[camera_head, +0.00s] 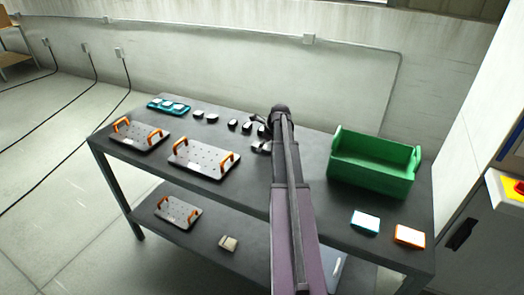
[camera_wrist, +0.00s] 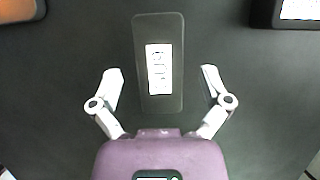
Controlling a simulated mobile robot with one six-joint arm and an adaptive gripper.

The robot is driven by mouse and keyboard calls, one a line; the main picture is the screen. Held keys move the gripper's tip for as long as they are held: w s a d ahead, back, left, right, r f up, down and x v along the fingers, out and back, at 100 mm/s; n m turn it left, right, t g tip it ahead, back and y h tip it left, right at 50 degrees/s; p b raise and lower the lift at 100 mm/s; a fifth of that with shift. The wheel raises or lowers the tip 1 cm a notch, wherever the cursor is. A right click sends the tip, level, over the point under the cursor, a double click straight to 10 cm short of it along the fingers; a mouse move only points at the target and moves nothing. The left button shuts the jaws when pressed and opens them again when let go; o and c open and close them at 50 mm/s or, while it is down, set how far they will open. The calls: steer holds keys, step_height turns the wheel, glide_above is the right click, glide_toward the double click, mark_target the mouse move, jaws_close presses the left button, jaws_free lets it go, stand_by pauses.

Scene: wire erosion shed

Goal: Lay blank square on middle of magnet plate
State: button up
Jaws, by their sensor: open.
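In the wrist view my gripper (camera_wrist: 161,78) is open, with one finger on each side of a dark rectangular block (camera_wrist: 174,25). The block has a white label with dark marks, and gaps show between it and both fingers. In the head view my gripper is largely hidden by my arm, above the bench among several small dark blocks (camera_head: 233,125). I cannot tell which of these is the blank. Two flat perforated plates with orange handles lie on the bench, one in the middle (camera_head: 200,159) and one at the left end (camera_head: 138,136). The tops of both are bare.
A green crate (camera_head: 372,172) stands right of my arm. A teal-edged box (camera_head: 365,222) and an orange-edged box (camera_head: 409,237) lie at the bench's right front. A teal tray (camera_head: 168,106) sits at the back left. Another handled plate (camera_head: 178,212) is on the lower shelf.

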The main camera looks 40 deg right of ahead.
stand_by(0.5)
jaws_close()
steer(key=shift+r, duration=0.2)
step_height(320, 180, up, 3)
steer(key=p, duration=0.3)
steer(key=shift+r+p, duration=0.15)
steer(key=shift+p, duration=0.25)
steer(key=s+a, duration=0.3)
steer(key=s, duration=0.1)
steer(key=s+a+r+p, duration=0.1)
steer(key=s+a, duration=0.2)
steer(key=s, duration=0.1)
steer(key=s+a, duration=0.3)
steer(key=s, duration=0.2)
steer(key=shift+a+r, duration=0.1)
steer(key=shift+r, duration=0.1)
